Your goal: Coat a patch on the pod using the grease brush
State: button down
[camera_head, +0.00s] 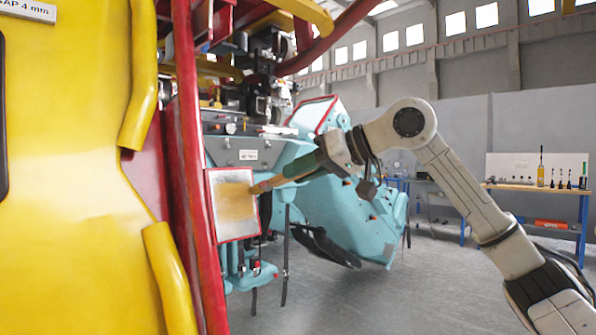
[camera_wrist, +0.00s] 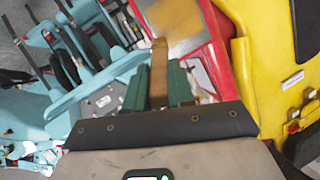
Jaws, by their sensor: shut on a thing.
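A white panel with a red frame (camera_head: 245,236) stands upright at the front of the teal pod (camera_head: 350,215). A tan-yellow smeared patch (camera_head: 235,205) covers much of it. My gripper (camera_head: 321,163) is shut on the grease brush (camera_head: 268,185) and holds it nearly level. The brush tip points left and reaches the right part of the patch; it appears to touch. In the wrist view the brush (camera_wrist: 158,70) shows between the green fingers (camera_wrist: 158,88), and its far end overlaps the blurred patch (camera_wrist: 176,18). The bristles are not clearly seen.
A large yellow shell (camera_head: 70,180) and a red upright tube (camera_head: 190,150) stand close at left. Black straps (camera_head: 285,255) hang below the panel. A workbench (camera_head: 540,192) with bottles stands at the back right. The grey floor between is clear.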

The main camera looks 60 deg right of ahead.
jog(key=s+a+r, duration=0.1)
jog(key=s, duration=0.4)
jog(key=shift+s+a+r+b, duration=0.25)
jog(key=shift+s+a+b, duration=0.1)
jog(key=shift+b, duration=0.1)
jog(key=shift+s, duration=0.1)
jog(key=s, duration=0.2)
jog(key=shift+s+a+r, duration=0.3)
jog(key=shift+a, duration=0.1)
dwell(1.3)
